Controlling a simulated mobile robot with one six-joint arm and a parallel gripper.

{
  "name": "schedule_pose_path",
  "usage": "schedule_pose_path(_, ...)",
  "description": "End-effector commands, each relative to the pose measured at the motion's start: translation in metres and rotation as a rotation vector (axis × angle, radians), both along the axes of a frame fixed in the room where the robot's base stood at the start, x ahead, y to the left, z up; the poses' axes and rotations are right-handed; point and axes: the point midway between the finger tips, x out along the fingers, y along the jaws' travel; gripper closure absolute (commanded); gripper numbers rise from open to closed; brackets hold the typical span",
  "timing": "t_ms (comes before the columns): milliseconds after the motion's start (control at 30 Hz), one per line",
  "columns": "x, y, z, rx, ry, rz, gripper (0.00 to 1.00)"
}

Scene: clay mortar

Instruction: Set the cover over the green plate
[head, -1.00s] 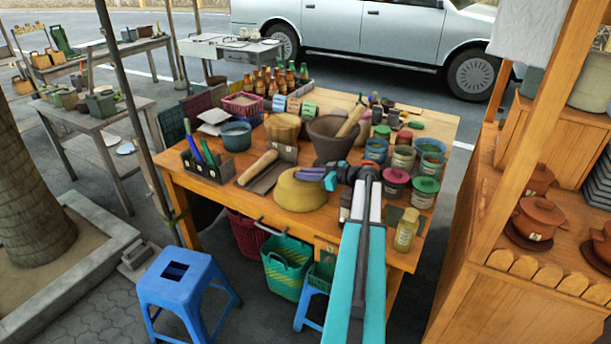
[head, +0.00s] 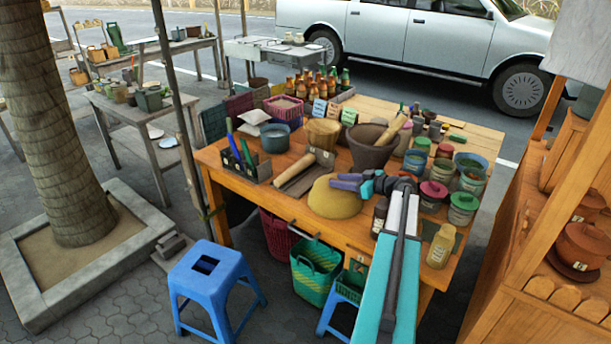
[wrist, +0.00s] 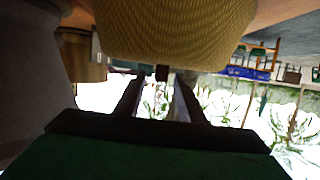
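The cover, a yellow woven dome (head: 333,198), sits on the wooden table near its front edge, in front of the dark mortar. It fills the top of the wrist view (wrist: 170,28), which is upside down. My gripper (head: 348,182) reaches in from the right at the upper part of the dome. In the wrist view my gripper (wrist: 161,78) has its fingers apart, with a small dark knob (wrist: 162,72) showing between their tips. I cannot tell whether they touch it. I cannot make out a green plate for certain.
The wooden table (head: 228,190) is crowded. A rolling pin (head: 294,171) and a dark mortar (head: 372,148) are close to the cover. Lidded pots (head: 433,192) and a yellow jar (head: 441,246) stand to the right. A blue stool (head: 205,265) stands in front.

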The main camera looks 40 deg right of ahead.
Motion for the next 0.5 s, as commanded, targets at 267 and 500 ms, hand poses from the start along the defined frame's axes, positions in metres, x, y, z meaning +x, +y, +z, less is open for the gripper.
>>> schedule_pose_path(267, 0.000, 0.000, 0.013, 0.000, 0.000, 0.000, 0.64)
schedule_pose_path(500, 0.000, 0.000, 0.027, -0.001, -0.001, 0.000, 0.64)
